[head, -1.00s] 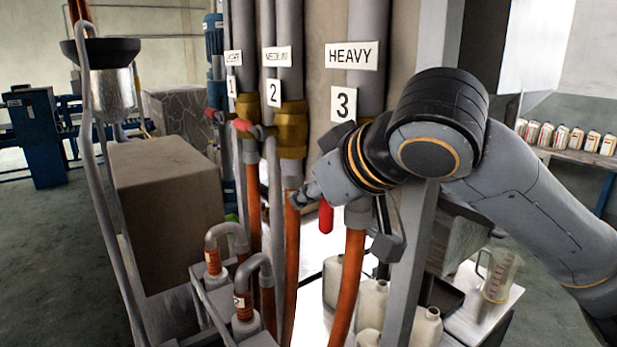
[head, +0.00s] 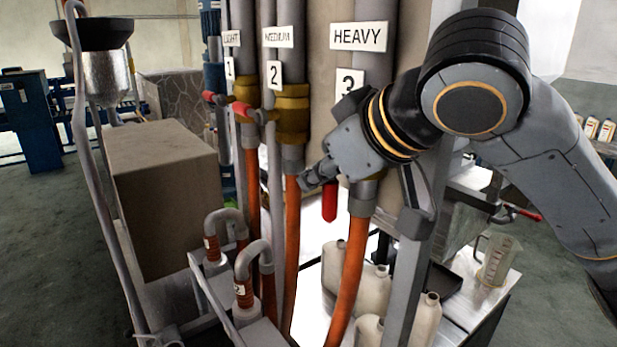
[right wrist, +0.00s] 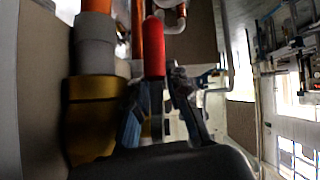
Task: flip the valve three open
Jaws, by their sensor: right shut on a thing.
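The heavy pipe with the sign "3" (head: 350,82) stands in the middle of the head view. My right arm and gripper hide most of its valve there. The red handle (head: 330,202) of valve three hangs down, roughly vertical, below my right gripper (head: 318,177). In the right wrist view the red handle (right wrist: 154,50) runs between the two fingers of my right gripper (right wrist: 158,92), which is shut on it. The brass valve body (right wrist: 93,118) shows beside it at the left. My left gripper is not in view.
Valves one and two, with red handles (head: 243,110), stand left of valve three. Orange hoses (head: 350,270) run down from the pipes. A grey post (head: 412,245) stands close right of the hose. White jugs (head: 373,290) and a measuring jug (head: 497,258) stand below.

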